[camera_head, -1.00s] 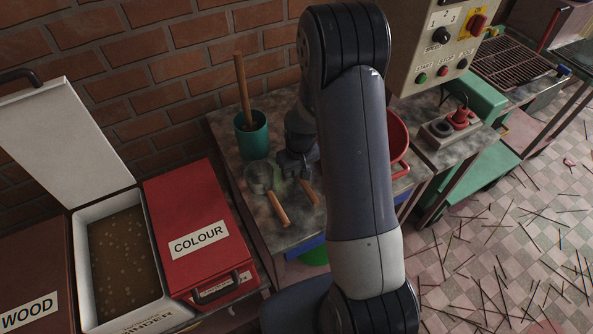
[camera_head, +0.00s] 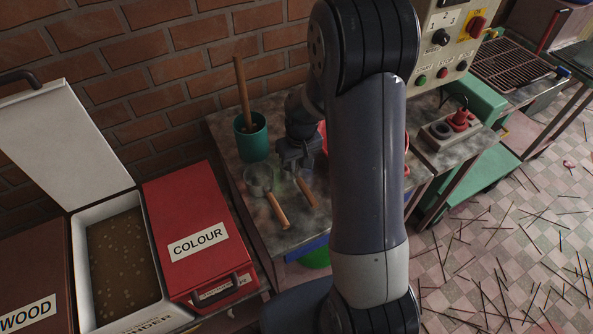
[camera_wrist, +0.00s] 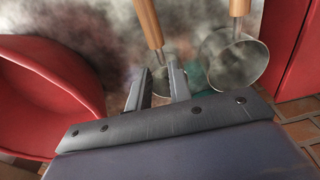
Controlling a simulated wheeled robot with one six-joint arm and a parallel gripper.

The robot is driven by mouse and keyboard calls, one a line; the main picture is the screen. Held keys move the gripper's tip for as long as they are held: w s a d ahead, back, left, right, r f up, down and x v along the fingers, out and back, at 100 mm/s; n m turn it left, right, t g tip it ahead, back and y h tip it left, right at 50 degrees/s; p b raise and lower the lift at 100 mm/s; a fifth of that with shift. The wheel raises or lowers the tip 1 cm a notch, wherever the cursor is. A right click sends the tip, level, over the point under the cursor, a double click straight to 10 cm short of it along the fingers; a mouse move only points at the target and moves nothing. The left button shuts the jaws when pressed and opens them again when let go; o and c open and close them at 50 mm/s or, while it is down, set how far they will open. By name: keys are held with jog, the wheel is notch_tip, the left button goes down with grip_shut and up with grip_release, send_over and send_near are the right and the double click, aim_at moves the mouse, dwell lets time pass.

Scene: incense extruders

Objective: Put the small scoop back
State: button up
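The small scoop has a wooden handle (camera_head: 307,194) and a metal cup at its far end, lying on the stained table (camera_head: 243,226). In the wrist view its handle (camera_wrist: 149,22) points away from my gripper, and its cup is partly hidden by the fingers. My gripper (camera_head: 297,165) is just behind and above that cup. In the wrist view my gripper (camera_wrist: 158,68) has its fingers apart, with a gap between them; I cannot tell whether they touch the cup. A larger scoop (camera_head: 277,208) lies to the left; its cup (camera_wrist: 234,62) is right of the fingers in the wrist view.
A teal pot (camera_head: 252,141) with a wooden stick stands behind the scoops. A red bowl (camera_wrist: 38,95) is close beside my gripper, mostly behind my arm in the head view. The red COLOUR box (camera_head: 194,225) borders the table at left.

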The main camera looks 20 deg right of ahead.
notch_tip(320, 180, up, 7)
jog(key=shift+s+d+f, duration=0.15)
jog(key=shift+s+f, duration=0.05)
jog(key=shift+s, duration=0.05)
dwell(0.3)
